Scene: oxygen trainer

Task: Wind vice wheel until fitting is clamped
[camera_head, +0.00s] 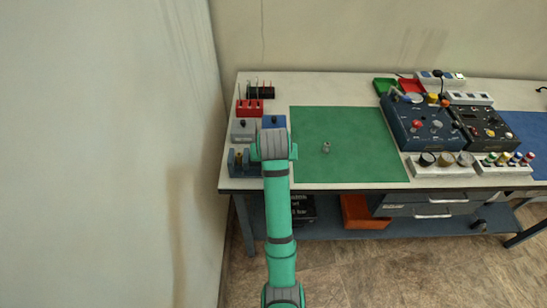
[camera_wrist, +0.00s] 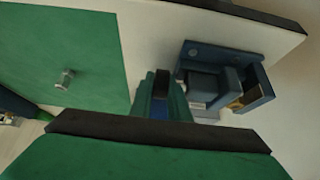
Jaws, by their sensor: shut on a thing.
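The dark blue vice (camera_head: 238,161) stands at the bench's front left corner, left of my arm. It also shows in the wrist view (camera_wrist: 212,78), with its blocky jaws seen from above and a tan piece (camera_wrist: 250,97) at its right side. My gripper (camera_wrist: 162,90) is beside the vice, shut, its dark fingertip seen close to the vice body. What it grips, likely the vice wheel, is hidden by the fingers and my arm. A small grey metal fitting (camera_head: 326,147) stands on the green mat, apart from the vice; the wrist view shows it too (camera_wrist: 65,78).
The green mat (camera_head: 350,120) is otherwise clear. Behind the vice are a grey block (camera_head: 244,130), a red holder (camera_head: 249,107) and a blue block (camera_head: 274,121). Instrument boxes (camera_head: 420,125) fill the right side. The wall stands close on the left.

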